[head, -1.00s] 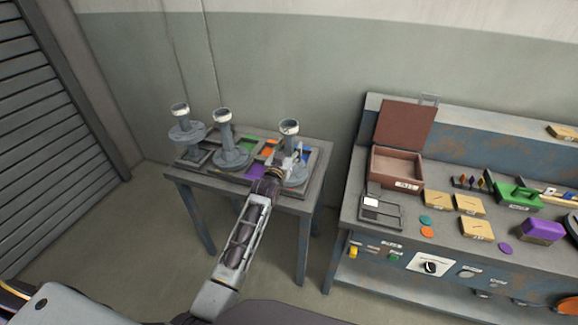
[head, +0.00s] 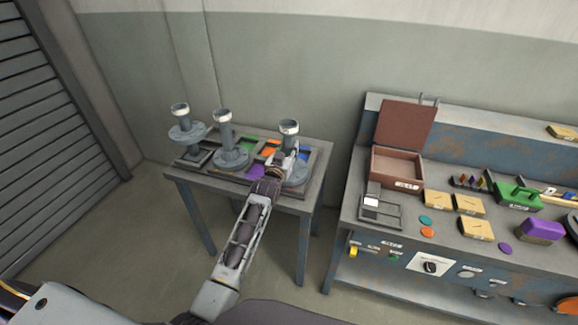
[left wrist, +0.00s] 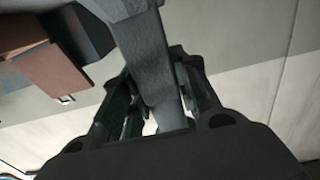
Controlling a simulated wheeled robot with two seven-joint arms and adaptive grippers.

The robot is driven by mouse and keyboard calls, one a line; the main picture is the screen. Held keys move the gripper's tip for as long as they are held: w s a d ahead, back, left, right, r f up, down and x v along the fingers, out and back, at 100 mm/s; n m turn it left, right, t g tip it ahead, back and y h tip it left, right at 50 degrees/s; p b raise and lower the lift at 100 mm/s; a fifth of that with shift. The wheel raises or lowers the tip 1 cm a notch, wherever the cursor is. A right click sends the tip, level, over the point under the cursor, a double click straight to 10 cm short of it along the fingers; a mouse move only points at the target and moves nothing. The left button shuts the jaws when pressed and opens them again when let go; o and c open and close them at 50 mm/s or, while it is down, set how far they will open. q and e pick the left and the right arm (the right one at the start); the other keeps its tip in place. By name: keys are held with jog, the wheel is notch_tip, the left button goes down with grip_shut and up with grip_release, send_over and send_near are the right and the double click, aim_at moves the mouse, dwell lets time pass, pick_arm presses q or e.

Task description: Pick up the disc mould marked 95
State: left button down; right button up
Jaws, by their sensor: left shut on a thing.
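Three grey disc moulds with tall stems and pale-rimmed cups stand on the small table (head: 185,176): a left one (head: 186,132), a middle one (head: 225,140) and a right one (head: 289,130). I cannot read a 95 on any of them. My left gripper (head: 285,160) is shut on the stem of the right mould, below its cup. In the left wrist view the fingers (left wrist: 160,105) close around the grey stem (left wrist: 150,60). The gripper partly hides this mould's disc. My right gripper is not in view.
A floor gap separates table and bench.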

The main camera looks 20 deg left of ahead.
aim_at(292, 120)
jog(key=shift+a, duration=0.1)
pick_arm(q)
jog(key=shift+r, duration=0.35)
notch_tip(292, 120, up, 8)
jog(key=shift+r, duration=0.7)
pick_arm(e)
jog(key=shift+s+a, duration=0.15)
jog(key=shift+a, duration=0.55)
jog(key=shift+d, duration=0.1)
